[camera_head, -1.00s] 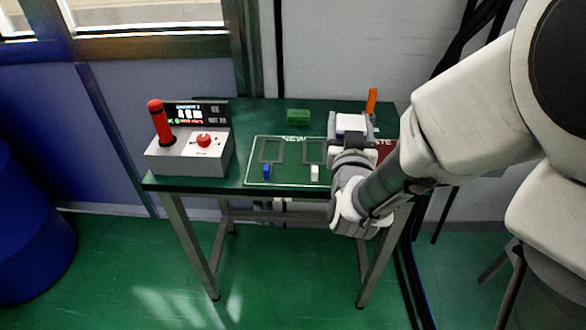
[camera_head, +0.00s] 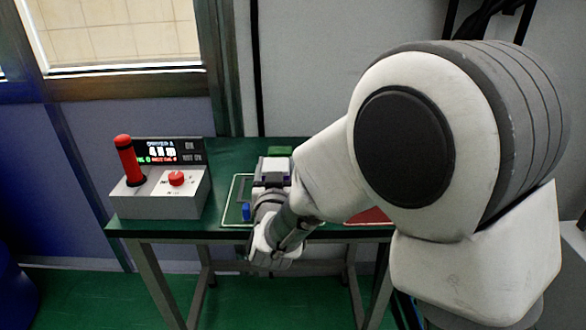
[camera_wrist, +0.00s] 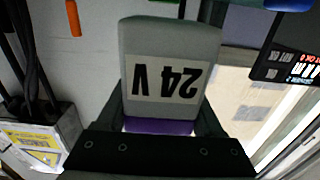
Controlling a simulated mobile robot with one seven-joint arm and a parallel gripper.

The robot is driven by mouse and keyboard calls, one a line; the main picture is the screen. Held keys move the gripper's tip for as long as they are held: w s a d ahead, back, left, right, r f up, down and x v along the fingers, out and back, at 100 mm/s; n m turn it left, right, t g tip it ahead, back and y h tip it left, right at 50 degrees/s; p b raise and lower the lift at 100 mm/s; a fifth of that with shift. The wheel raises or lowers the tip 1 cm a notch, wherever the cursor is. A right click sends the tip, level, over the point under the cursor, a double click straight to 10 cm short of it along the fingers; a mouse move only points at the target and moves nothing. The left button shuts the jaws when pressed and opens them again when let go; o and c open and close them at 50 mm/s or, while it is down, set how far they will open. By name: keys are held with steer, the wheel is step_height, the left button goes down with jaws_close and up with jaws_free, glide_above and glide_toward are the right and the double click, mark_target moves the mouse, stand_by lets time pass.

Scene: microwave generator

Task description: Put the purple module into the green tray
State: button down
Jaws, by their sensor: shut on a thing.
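My gripper (camera_head: 272,181) is shut on the purple module, which shows in the wrist view as a pale grey block (camera_wrist: 170,45) with a "24 V" label and a purple band at its base (camera_wrist: 158,126). In the head view the module's pale top (camera_head: 274,164) stands up from the jaws. The green tray, a white-outlined green area (camera_head: 231,214) on the table, is partly hidden behind my gripper and arm. My gripper appears over or in front of it; the height gap cannot be told.
A grey control box (camera_head: 160,195) with a red lever (camera_head: 128,158), red button and display stands at the left. A red area (camera_head: 368,216) shows at the right, mostly hidden by my arm.

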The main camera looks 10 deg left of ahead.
steer(key=shift+w+a+f, duration=0.35)
steer(key=shift+a+f, duration=0.05)
steer(key=shift+a, duration=0.2)
steer(key=shift+f+b, duration=0.85)
steer(key=shift+f, duration=1.1)
steer(key=shift+f, duration=0.15)
jaws_free()
steer(key=shift+s+r, duration=0.15)
steer(key=shift+r, duration=0.05)
steer(key=p+v, duration=0.1)
steer(key=v, duration=1)
steer(key=shift+s+d+f+p, duration=0.1)
steer(key=shift+s+f+p, duration=0.05)
steer(key=shift+s+p, duration=0.2)
